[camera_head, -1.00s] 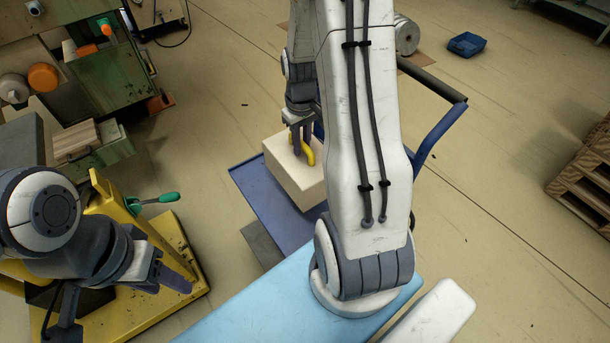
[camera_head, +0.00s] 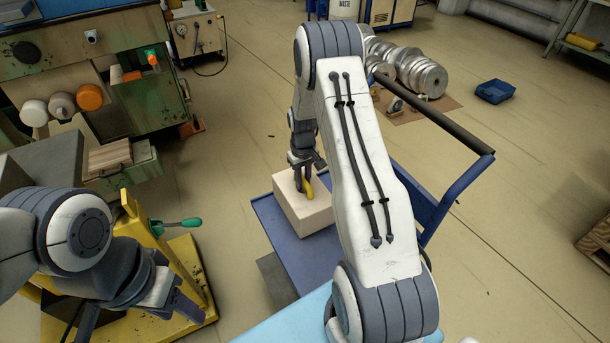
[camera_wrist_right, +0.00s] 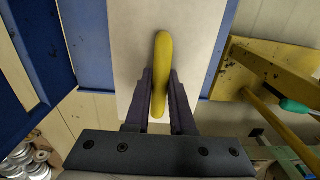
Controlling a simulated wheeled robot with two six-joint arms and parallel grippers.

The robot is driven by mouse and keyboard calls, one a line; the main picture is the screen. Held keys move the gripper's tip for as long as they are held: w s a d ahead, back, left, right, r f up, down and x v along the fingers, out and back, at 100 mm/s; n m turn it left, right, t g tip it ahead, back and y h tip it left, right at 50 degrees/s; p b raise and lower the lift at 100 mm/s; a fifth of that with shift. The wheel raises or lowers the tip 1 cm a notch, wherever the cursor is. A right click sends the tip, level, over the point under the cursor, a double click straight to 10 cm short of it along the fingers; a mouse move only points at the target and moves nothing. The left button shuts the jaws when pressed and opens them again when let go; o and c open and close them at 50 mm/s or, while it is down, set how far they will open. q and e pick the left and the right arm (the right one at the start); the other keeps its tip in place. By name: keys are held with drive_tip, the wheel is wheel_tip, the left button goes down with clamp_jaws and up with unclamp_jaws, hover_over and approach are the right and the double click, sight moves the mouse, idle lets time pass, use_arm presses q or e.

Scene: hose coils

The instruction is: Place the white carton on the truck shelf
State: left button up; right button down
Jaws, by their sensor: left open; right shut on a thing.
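The white carton (camera_head: 315,216) is a pale, cream-coloured box with a yellow handle (camera_head: 308,189) on top. It is over the blue shelf (camera_head: 268,214) of the truck, near its far left end. I cannot tell whether its underside touches the shelf. My right gripper (camera_head: 303,172) points down and is shut on the yellow handle. In the right wrist view the handle (camera_wrist_right: 161,70) lies between the two dark fingers, with the carton top (camera_wrist_right: 132,40) behind. My left gripper (camera_head: 135,310) is open and empty at the lower left, by the yellow stand.
The truck's blue frame and dark push bar (camera_head: 435,115) rise right of the carton. A yellow stand (camera_head: 185,270) with a green-handled lever is to the left. Metal rolls (camera_head: 420,75) and a blue bin (camera_head: 495,91) lie farther back. The floor between is clear.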

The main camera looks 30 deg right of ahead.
drive_tip(key=shift+f, duration=0.75)
drive_tip(key=c, duration=0.8)
unclamp_jaws()
drive_tip(key=shift+f, duration=0.1)
drive_tip(key=shift+o, duration=0.2)
